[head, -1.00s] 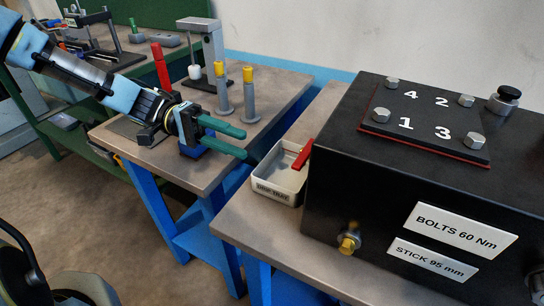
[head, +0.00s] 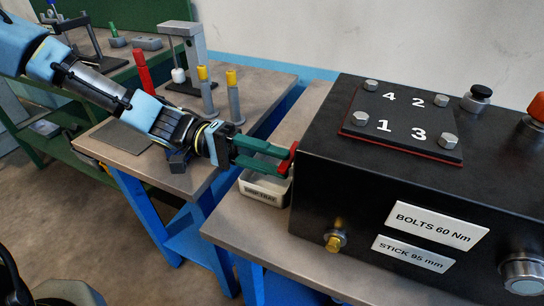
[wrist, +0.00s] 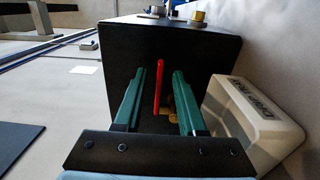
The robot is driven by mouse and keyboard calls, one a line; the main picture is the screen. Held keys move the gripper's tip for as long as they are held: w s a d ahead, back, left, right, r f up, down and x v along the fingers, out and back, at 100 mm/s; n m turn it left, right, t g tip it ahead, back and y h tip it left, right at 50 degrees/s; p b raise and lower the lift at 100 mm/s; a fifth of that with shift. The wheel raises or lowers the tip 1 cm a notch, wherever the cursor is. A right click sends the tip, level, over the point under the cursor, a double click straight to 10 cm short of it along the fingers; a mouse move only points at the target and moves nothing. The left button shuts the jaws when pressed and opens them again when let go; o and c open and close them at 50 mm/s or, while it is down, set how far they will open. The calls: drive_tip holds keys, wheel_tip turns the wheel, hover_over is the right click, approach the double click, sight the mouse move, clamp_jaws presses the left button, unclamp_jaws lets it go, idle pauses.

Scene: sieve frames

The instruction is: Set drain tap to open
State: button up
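The drain tap shows as a red lever (head: 294,149) on the left side of the black box (head: 420,190). In the wrist view the red lever (wrist: 157,88) stands upright in the picture, with brass fittings (wrist: 170,106) beside it. My gripper (head: 288,160) reaches the lever from the left, and its green fingers partly cover it in the head view. In the wrist view my gripper (wrist: 168,72) is open, with the lever between its fingers, nearer the left one. A gap shows to the right finger; contact with the left one cannot be told.
A white drip tray (head: 264,190) sits just below my gripper, and it also shows close to the right finger in the wrist view (wrist: 250,112). Bolts and a numbered plate (head: 403,125) top the box. Yellow-topped tools (head: 235,98) stand on the bench behind.

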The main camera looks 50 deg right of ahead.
clamp_jaws()
idle(1.4)
